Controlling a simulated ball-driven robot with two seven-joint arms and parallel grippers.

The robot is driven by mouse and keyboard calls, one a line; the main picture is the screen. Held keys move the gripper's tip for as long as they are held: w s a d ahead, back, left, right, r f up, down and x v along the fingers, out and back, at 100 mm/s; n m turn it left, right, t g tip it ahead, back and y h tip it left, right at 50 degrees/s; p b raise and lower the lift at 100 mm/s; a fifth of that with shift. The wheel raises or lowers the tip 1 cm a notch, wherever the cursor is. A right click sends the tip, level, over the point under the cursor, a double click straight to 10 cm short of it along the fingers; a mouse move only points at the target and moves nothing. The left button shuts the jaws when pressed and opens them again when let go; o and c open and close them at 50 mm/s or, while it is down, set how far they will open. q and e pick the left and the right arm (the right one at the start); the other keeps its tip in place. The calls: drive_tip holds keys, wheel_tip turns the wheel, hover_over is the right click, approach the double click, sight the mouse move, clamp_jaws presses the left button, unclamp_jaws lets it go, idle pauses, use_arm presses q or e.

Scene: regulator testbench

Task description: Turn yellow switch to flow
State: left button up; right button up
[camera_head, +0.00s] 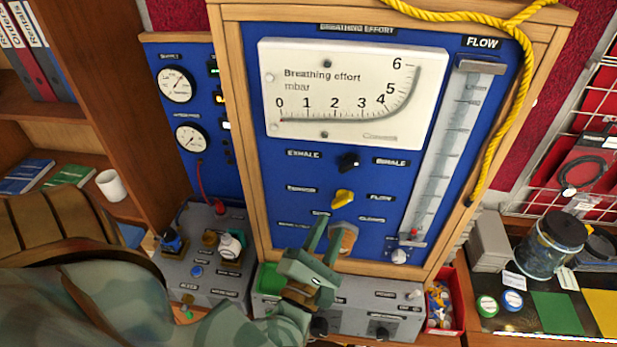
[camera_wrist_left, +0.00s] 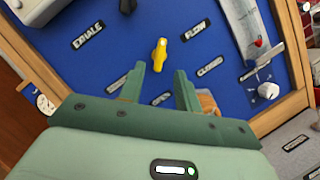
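The yellow switch (camera_head: 343,198) is on the blue panel, between a small label at left and the FLOW label (camera_head: 380,197) at right. In the head view its handle slants from lower left to upper right; I cannot tell which end is the pointer. The yellow switch also shows in the left wrist view (camera_wrist_left: 160,52), with the FLOW label (camera_wrist_left: 195,30) to its upper right. My left gripper (camera_head: 328,230) is open and empty below the switch, its fingers apart and not touching it. In the left wrist view the fingertips (camera_wrist_left: 160,72) point toward the switch. My right gripper is not in view.
A black switch (camera_head: 348,161) sits above the yellow one. A brownish knob (camera_head: 346,238) below it is partly hidden by my finger. The flow tube (camera_head: 445,150) and its white knob (camera_head: 399,256) are at right. A yellow rope (camera_head: 500,130) hangs along the wooden frame.

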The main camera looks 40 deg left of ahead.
use_arm(q)
drive_tip(key=b+v, duration=0.3)
drive_tip(key=v, duration=0.8)
drive_tip(key=shift+d, duration=0.1)
